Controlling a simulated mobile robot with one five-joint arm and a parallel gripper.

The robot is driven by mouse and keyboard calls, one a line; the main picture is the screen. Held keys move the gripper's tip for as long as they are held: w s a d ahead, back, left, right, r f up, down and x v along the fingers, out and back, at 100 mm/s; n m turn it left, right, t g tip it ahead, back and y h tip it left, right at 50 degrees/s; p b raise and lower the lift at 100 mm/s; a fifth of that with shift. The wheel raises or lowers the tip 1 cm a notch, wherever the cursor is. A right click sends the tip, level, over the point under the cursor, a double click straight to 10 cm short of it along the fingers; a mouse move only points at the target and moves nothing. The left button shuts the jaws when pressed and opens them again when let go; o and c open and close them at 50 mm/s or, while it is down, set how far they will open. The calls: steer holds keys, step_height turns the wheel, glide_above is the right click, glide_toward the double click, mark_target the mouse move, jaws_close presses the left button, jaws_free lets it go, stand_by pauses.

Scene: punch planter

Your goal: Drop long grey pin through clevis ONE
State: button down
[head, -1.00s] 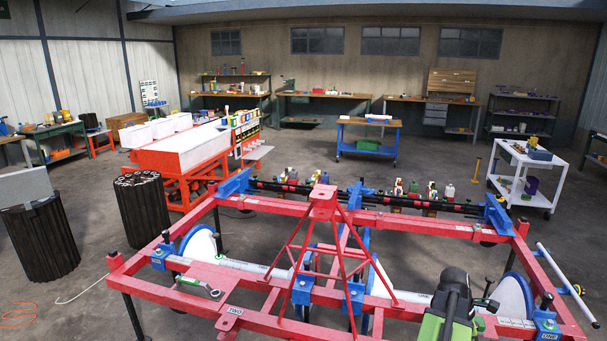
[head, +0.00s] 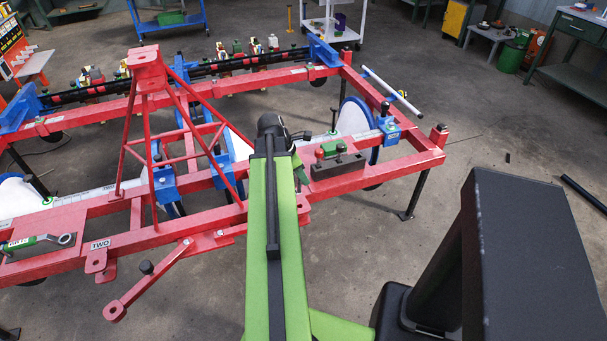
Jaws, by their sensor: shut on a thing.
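The red frame's label TWO (head: 100,245) shows on the front beam, above a red lug (head: 100,265). Another red lug (head: 303,205) sticks out just right of my arm. No label ONE can be read, so I cannot tell whether this lug is clevis ONE. My gripper (head: 279,132) is at the far end of my green arm, over the front beam. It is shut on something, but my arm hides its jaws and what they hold. I cannot make out the long grey pin.
A red link (head: 150,282) with a black knob reaches forward from the frame. A dark holder (head: 338,165) with a red and green item sits right of my arm. Bare floor lies in front of the frame.

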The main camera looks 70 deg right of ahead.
steer(key=shift+w, duration=0.1)
steer(key=b, duration=0.6)
glide_above(306, 204)
steer(key=w+a, duration=0.1)
step_height(306, 204, down, 6)
steer(key=shift+r, duration=0.1)
stand_by(1.1)
steer(key=shift+f+b, duration=3.15)
steer(key=shift+f, duration=0.25)
steer(key=c, duration=1)
jaws_free()
